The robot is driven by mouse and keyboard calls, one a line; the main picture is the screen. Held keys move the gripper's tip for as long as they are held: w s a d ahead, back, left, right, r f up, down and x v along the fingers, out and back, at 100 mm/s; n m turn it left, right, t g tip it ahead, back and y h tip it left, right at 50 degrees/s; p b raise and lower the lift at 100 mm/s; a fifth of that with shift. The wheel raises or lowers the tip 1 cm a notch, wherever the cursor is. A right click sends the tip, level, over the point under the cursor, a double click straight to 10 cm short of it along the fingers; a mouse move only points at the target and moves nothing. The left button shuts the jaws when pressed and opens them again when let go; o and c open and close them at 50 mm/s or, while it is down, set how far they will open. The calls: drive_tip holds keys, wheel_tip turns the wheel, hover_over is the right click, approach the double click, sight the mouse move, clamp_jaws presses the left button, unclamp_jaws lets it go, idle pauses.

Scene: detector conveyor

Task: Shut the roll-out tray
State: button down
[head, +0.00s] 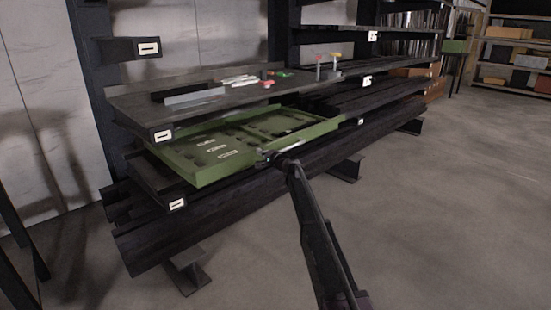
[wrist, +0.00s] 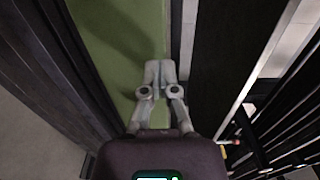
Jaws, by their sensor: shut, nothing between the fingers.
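The green roll-out tray (head: 232,166) stands out from under the dark shelf in the head view. Its shallow inside has dark recesses and small pale labels. The tray's back part is hidden under the shelf.
The dark shelf (head: 215,104) above the tray holds tools, some with red and yellow handles. Dark beams (head: 240,200) lie below the tray on metal feet. The grey floor (head: 440,220) at the right is clear.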

drive_tip(key=x, duration=0.9)
drive_tip(key=shift+w+d+f, duration=0.1)
drive_tip(key=shift+w+d, duration=0.1)
drive_tip(key=shift+d, duration=0.05)
drive_tip(key=shift+w+a, duration=0.4)
drive_tip(key=shift+a, duration=0.1)
drive_tip(key=shift+w+a, duration=0.1)
drive_tip(key=shift+a, duration=0.05)
drive_tip(key=v, duration=1.5)
